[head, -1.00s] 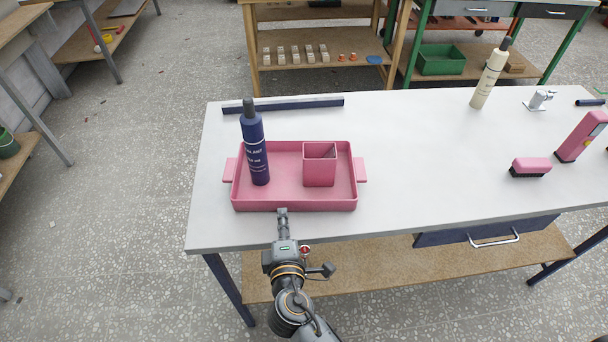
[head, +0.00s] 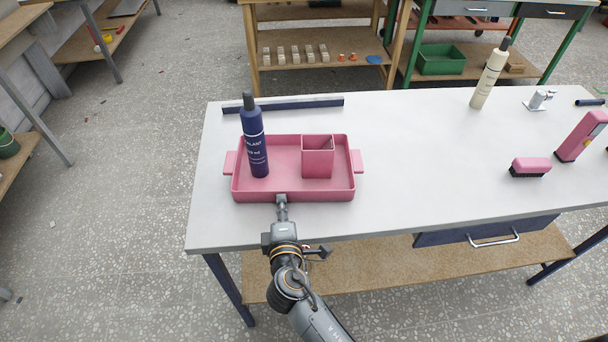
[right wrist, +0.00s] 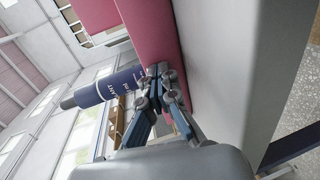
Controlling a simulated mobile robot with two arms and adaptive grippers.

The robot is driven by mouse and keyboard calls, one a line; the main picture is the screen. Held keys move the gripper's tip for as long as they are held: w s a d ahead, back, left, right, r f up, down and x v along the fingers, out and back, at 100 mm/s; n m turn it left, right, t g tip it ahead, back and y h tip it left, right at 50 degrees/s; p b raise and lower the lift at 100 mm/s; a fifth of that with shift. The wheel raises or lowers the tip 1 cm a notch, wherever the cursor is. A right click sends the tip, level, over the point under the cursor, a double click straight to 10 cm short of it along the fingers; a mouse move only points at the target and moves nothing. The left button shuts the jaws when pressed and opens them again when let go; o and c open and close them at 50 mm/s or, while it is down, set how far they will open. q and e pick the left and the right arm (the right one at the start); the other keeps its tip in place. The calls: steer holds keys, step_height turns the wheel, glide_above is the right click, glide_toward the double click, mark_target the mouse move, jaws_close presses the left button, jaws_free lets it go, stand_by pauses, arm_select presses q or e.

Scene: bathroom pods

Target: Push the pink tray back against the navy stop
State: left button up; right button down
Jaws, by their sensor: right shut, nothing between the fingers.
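The pink tray (head: 293,196) sits on the pale worktop in the head view, with a handle at each side. It carries a navy bottle (head: 254,140) standing at its left and a square pink cup (head: 317,160) right of its middle. The navy stop (head: 297,104) is a low bar behind the tray, with bare worktop between them. My right gripper (head: 281,199) is shut and empty, its tips at the tray's front wall. In the right wrist view the closed fingers (right wrist: 158,75) meet the pink wall (right wrist: 160,40). My left gripper is out of view.
To the right on the worktop (head: 420,160) are a cream bottle (head: 489,77), a pink brush (head: 530,167), a pink upright thing (head: 581,137) and a small white fitting (head: 539,101). Clear worktop lies on both sides of the tray.

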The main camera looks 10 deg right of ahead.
mark_target(281, 192)
steer(key=shift+w, duration=1.9)
steer(key=shift+w+b, duration=0.55)
steer(key=shift+w, duration=1.85)
steer(key=shift+s+a+r+p, duration=0.1)
steer(key=shift+s+r+p, duration=0.25)
steer(key=shift+s+p, duration=0.1)
steer(key=s, duration=0.2)
steer(key=s+r+p, duration=0.1)
steer(key=s, duration=0.1)
steer(key=s+r+p, duration=0.1)
steer(key=s, duration=0.1)
steer(key=shift+s+r, duration=0.1)
steer(key=shift+r, duration=0.05)
